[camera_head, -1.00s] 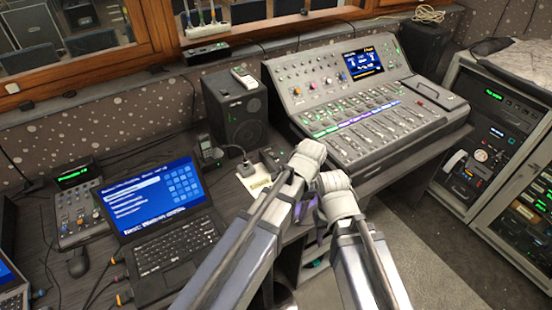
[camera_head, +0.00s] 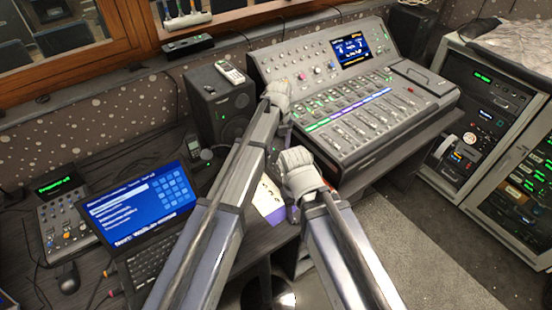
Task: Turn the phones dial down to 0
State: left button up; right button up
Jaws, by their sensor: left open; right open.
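The grey mixing console (camera_head: 372,140) stands on the desk at the upper middle, with rows of faders, small knobs and a lit screen (camera_head: 350,50). A row of knobs runs along its sloped upper panel, with a pinkish knob (camera_head: 303,71) and a blue one (camera_head: 332,65) among them. The labels are too small to read, so I cannot tell which dial is the phones dial. My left gripper (camera_head: 277,92) is at the console's left edge, near the upper panel, and hides part of it. My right gripper (camera_head: 295,160) is lower, in front of the console's front left corner. Both grippers look empty.
A black speaker (camera_head: 220,104) with a remote (camera_head: 230,72) on top stands left of my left gripper. An open laptop (camera_head: 140,205) and a small mixer (camera_head: 66,220) are on the left. Equipment racks (camera_head: 485,110) stand at the right. Carpet floor (camera_head: 410,240) is open below the console.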

pick_arm(q)
jog(key=shift+f, duration=0.1)
notch_tip(320, 180, down, 8)
jog(key=b, duration=0.7)
jog(key=shift+b, duration=0.4)
jog(key=shift+r, duration=0.25)
grip_shut()
